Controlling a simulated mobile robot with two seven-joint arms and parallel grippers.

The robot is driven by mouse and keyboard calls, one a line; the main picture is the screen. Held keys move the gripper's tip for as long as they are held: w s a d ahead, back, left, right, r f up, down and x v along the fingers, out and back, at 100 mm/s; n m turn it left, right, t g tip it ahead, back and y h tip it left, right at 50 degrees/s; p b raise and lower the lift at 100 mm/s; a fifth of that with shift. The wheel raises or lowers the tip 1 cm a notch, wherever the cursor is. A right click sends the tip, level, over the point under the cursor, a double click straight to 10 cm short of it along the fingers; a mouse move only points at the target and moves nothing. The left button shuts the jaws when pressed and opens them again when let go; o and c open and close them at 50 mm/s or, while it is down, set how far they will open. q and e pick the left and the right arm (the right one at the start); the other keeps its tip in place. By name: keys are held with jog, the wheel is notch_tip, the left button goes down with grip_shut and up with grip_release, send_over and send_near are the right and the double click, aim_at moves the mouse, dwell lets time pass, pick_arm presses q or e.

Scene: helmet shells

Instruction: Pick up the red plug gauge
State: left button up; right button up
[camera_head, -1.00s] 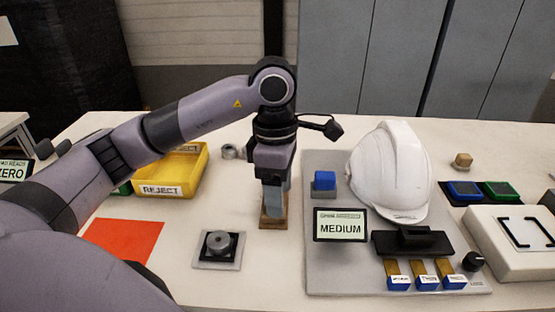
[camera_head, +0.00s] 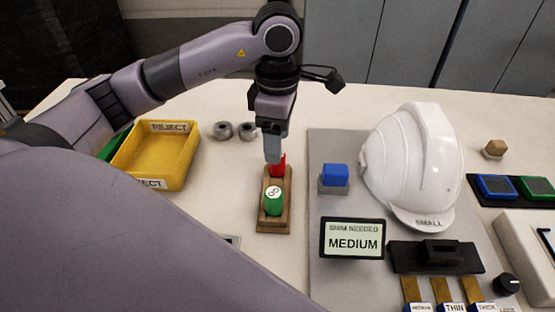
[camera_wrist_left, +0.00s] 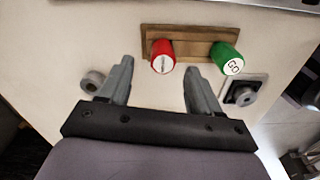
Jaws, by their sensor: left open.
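The red plug gauge (camera_head: 280,160) stands in a wooden holder (camera_head: 274,227), partly hidden behind my left fingers in the head view. The green plug gauge (camera_head: 274,201), marked GO, stands in the same holder, nearer. My left gripper (camera_head: 273,156) points down at the red plug gauge. In the left wrist view my open left gripper (camera_wrist_left: 158,68) has its fingertips on either side of the red plug gauge (camera_wrist_left: 162,57), with gaps visible; contact is not visible. The green plug gauge (camera_wrist_left: 226,58) is outside the fingers. My right gripper is not in view.
A yellow REJECT bin (camera_head: 158,158) stands left, with two grey rings (camera_head: 235,131) beside it. To the right, a grey board (camera_head: 318,270) carries a blue block (camera_head: 335,176), a MEDIUM display (camera_head: 352,239) and a white helmet shell (camera_head: 410,160).

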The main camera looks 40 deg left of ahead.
pick_arm(q)
jog(key=f, duration=0.5)
jog(key=shift+s+d, duration=0.1)
jog(key=shift+s, duration=0.1)
jog(key=c, duration=1)
jog(key=shift+r, duration=0.2)
